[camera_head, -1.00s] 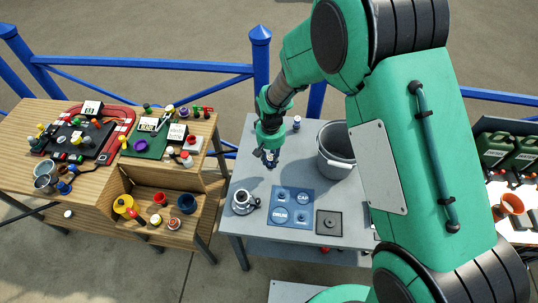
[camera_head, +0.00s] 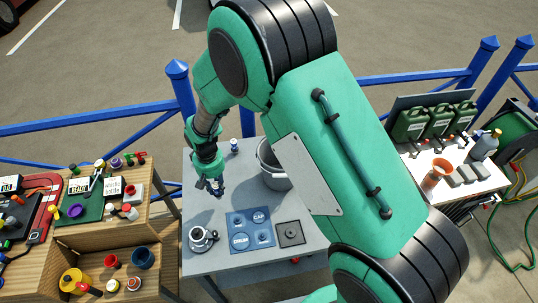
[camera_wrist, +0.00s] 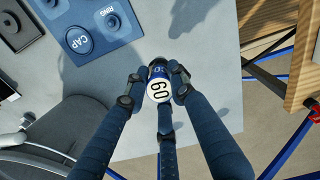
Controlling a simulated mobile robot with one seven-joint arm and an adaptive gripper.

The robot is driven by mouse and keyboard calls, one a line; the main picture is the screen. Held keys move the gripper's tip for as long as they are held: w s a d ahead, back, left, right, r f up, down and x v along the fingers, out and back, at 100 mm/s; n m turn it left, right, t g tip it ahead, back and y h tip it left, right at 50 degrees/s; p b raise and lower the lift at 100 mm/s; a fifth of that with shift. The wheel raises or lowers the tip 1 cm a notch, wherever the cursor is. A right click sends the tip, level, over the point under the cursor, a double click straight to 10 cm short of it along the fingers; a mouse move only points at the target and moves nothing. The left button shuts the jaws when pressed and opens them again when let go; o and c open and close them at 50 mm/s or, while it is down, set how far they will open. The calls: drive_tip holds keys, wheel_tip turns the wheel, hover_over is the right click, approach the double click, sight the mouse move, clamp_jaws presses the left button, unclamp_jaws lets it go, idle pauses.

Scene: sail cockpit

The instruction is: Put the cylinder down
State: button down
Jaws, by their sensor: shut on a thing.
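My gripper (camera_wrist: 160,88) is shut on a small cylinder (camera_wrist: 159,91) with a white end marked with black digits and a blue band. In the head view my gripper (camera_head: 214,188) is over the grey table (camera_head: 206,266), behind the blue mat (camera_head: 236,222). The cylinder's blue part shows small at the fingertips there. I cannot tell whether it touches the table. The blue mat (camera_wrist: 128,27) also shows at the top left of the wrist view, with round places labelled CAP and RING.
A grey bucket (camera_head: 271,174) stands right of my gripper. A small blue-and-white piece (camera_head: 235,146) stands behind it. A metal cup (camera_head: 201,236) is at the front left, and a dark square plate (camera_head: 290,233) right of the mat. A wooden bench (camera_head: 151,211) is at left.

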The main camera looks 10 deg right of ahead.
wheel_tip(320, 180, up, 16)
drive_tip(key=w+d, duration=0.3)
drive_tip(key=d, duration=0.7)
drive_tip(key=w+d+n, duration=0.1)
drive_tip(key=w+d, duration=0.3)
drive_tip(key=d, duration=0.6)
drive_tip(key=w+d, duration=0.3)
drive_tip(key=d, duration=0.7)
wheel_tip(320, 180, down, 11)
drive_tip(key=shift+a, duration=0.25)
drive_tip(key=shift+f, duration=0.1)
wheel_tip(320, 180, down, 6)
drive_tip(key=shift+f, duration=0.1)
drive_tip(key=shift+w+f, duration=0.1)
drive_tip(key=shift+f, duration=1.75)
